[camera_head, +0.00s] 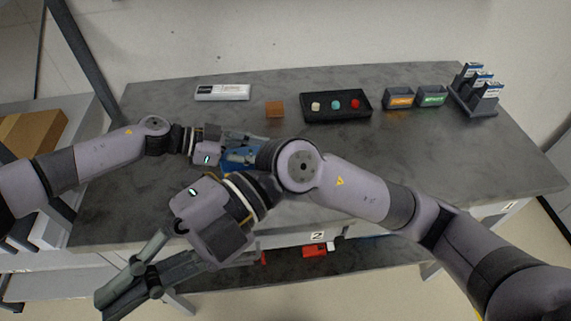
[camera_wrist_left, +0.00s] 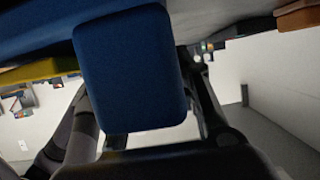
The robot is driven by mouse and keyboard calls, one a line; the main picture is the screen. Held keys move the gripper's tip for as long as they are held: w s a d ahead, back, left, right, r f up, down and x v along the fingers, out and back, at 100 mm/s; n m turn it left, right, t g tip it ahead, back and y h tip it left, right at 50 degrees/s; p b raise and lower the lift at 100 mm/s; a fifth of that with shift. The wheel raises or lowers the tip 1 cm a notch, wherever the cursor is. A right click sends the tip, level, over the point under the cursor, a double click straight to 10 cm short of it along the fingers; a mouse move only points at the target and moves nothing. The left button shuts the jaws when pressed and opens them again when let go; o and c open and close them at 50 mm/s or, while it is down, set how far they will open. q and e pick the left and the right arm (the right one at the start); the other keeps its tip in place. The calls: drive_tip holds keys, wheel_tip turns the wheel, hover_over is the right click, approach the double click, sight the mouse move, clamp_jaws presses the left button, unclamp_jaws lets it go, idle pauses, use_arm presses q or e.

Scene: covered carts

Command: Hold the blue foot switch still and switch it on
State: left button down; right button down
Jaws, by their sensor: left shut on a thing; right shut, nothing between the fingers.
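The blue foot switch (camera_head: 238,158) is on the grey table left of the middle. It is partly covered by my left gripper and my right arm. My left gripper (camera_head: 250,146) reaches in from the left and is shut on the switch. In the left wrist view the blue switch body (camera_wrist_left: 130,70) fills the upper middle, close to the fingers. My right gripper (camera_head: 120,284) is shut and empty, in front of the table's front edge at lower left, apart from the switch. Whether the switch is on cannot be seen.
Behind are a white labelled box (camera_head: 222,92), a brown block (camera_head: 275,109), a black tray (camera_head: 336,118) with three coloured pieces, two small labelled bins (camera_head: 399,98) and a rack (camera_head: 476,103). A lower shelf (camera_head: 350,264) holds a red item (camera_head: 314,250). The table's right side is clear.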

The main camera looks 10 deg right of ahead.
drive_tip(key=w+d+f+t+h, duration=0.5)
drive_tip(key=w+d+f+h, duration=0.15)
drive_tip(key=f, duration=0.35)
drive_tip(key=w+d+m+t+h, duration=0.2)
drive_tip(key=w+d+t+h, duration=0.5)
drive_tip(key=w+d, duration=0.6)
drive_tip(key=w+h, duration=0.1)
drive_tip(key=w, duration=0.1)
drive_tip(key=shift+w+r, duration=0.3)
drive_tip(key=shift+w, duration=0.05)
drive_tip(key=shift+f, duration=0.1)
drive_tip(key=x, duration=1)
drive_tip(key=shift+w, duration=0.3)
drive_tip(key=w, duration=0.2)
drive_tip(key=shift+w, duration=0.25)
drive_tip(key=shift+w+d, duration=0.1)
drive_tip(key=shift+w, duration=0.5)
